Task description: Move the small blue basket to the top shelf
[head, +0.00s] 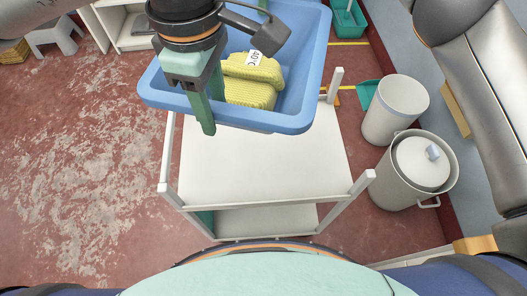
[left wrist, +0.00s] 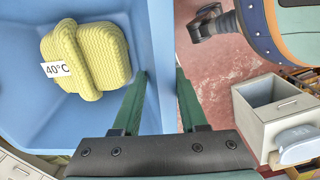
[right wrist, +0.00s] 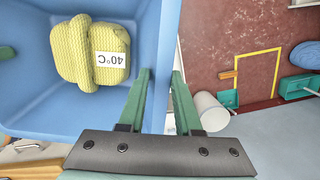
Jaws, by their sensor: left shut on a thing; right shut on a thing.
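The blue basket (head: 308,72) is at the top of the head view, over the far end of the white cart's top shelf (head: 255,170). It looks lifted above it, but the gap is hard to judge. Folded yellow cloth (head: 247,92) with a 40°C label lies inside. My left gripper (head: 211,110) is shut on the basket's near wall, one finger inside and one outside; the left wrist view shows this wall between its fingers (left wrist: 163,78). My right gripper (right wrist: 160,78) is shut on another wall in the right wrist view; the head view mostly leaves it out.
The cart has corner posts and a lower shelf (head: 265,218). A white bin (head: 395,108) and a lidded pot (head: 418,168) stand to its right. The red floor on the left is clear.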

